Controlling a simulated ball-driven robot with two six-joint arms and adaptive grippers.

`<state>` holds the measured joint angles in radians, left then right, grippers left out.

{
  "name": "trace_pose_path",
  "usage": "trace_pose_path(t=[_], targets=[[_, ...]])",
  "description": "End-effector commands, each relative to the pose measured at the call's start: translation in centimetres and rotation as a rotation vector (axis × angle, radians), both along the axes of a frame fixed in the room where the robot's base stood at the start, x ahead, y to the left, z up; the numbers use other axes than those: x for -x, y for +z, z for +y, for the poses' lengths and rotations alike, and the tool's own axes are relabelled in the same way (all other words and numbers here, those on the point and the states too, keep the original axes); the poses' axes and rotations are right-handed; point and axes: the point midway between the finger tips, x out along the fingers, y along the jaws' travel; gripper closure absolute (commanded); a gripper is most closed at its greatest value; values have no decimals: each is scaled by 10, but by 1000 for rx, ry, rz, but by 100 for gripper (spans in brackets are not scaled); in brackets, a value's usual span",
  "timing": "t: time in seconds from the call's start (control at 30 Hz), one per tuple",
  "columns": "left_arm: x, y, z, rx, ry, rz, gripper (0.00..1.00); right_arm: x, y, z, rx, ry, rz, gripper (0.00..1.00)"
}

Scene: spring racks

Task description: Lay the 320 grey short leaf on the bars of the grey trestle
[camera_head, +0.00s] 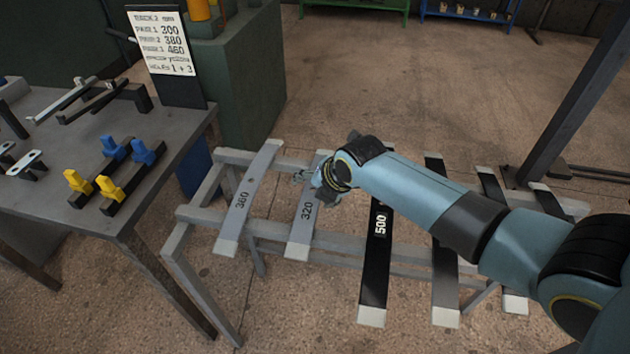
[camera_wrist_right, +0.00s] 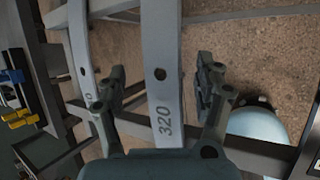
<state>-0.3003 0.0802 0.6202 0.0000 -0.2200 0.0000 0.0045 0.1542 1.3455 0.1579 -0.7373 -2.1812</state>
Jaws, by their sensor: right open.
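The grey short leaf marked 320 (camera_head: 302,232) lies across the two bars of the grey trestle (camera_head: 180,238), between the 360 leaf and the black 500 leaf. My right gripper (camera_head: 316,184) is at the far part of the 320 leaf and partly covers it. In the right wrist view the gripper (camera_wrist_right: 160,78) is open, with one finger on each side of the 320 leaf (camera_wrist_right: 163,45) and a visible gap to it on both sides. The leaf's number and a dark hole show there. My left gripper is not in view.
A grey 360 leaf (camera_head: 240,205) lies left of it, the black 500 leaf (camera_head: 374,270) and several other leaves to the right. A workbench (camera_head: 150,205) with yellow and blue fixtures stands left. A sign (camera_head: 161,42) stands at its back.

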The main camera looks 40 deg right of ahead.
Motion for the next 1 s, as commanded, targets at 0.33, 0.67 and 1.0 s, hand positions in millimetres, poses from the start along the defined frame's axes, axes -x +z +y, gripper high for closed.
trace_pose_path(t=[0.33, 0.67, 1.0], targets=[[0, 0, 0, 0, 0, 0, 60, 19, 26, 1, 1, 2, -1, 30], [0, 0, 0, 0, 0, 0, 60, 57, 81, 1, 3, 2, -2, 30], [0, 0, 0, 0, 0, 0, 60, 69, 99, 2, 0, 0, -2, 30]])
